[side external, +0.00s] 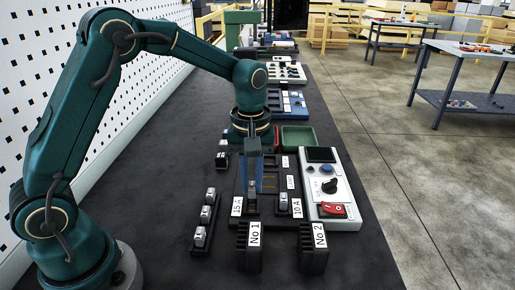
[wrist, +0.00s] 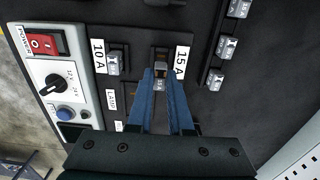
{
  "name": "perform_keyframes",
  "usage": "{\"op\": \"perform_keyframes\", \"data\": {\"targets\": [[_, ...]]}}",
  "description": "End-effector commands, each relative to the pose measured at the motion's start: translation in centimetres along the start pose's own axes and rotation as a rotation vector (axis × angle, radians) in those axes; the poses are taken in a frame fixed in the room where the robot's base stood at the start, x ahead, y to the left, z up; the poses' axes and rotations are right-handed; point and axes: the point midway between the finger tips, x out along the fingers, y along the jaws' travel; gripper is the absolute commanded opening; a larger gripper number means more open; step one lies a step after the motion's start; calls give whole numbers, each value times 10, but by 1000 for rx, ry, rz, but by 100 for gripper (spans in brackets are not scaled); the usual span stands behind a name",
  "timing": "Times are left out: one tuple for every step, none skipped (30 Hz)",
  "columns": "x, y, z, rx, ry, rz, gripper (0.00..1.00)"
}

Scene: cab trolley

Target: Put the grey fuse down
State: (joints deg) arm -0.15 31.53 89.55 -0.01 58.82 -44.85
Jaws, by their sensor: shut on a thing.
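My gripper (side external: 252,180) points down over the black fuse board, and its blue fingers also show in the wrist view (wrist: 160,85). It is shut on a small grey fuse (wrist: 160,73), which sits between the fingertips. The fuse is at the black holder beside the 15 A label (side external: 237,206), which also shows in the wrist view (wrist: 181,61). I cannot tell whether the fuse touches the holder. The fingers hide part of it. Another grey fuse (side external: 283,199) sits in the holder beside the 10 A label (side external: 297,208).
A black rack (side external: 199,238) with several grey fuses stands left of the board. Black blocks marked No 1 (side external: 249,257) and No 2 (side external: 313,258) stand in front. A white control panel (side external: 325,172) with a red switch is on the right. A green tray (side external: 296,138) lies behind.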

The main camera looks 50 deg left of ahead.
Motion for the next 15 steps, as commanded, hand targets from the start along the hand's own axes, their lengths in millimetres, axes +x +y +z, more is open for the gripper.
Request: {"op": "perform_keyframes", "data": {"targets": [[9, -1, 1, 0, -5, -4, 0], [13, -1, 1, 0, -5, -5, 0], [18, -1, 1, -1, -4, -3, 0], [21, -1, 1, -1, -3, -3, 0], [24, -1, 0, -1, -2, -2, 0], [26, -1, 0, -1, -2, -2, 0], [27, -1, 0, -1, -2, -1, 0], [27, -1, 0, -1, -1, 0, 0], [27, -1, 0, -1, 0, 1, 0], [27, -1, 0, -1, 0, 1, 0], [27, -1, 0, -1, 0, 1, 0], [27, -1, 0, -1, 0, 1, 0], [27, -1, 0, 0, 0, 1, 0], [27, -1, 0, -1, 0, 1, 0], [28, -1, 0, 0, 0, 0, 0]]}}
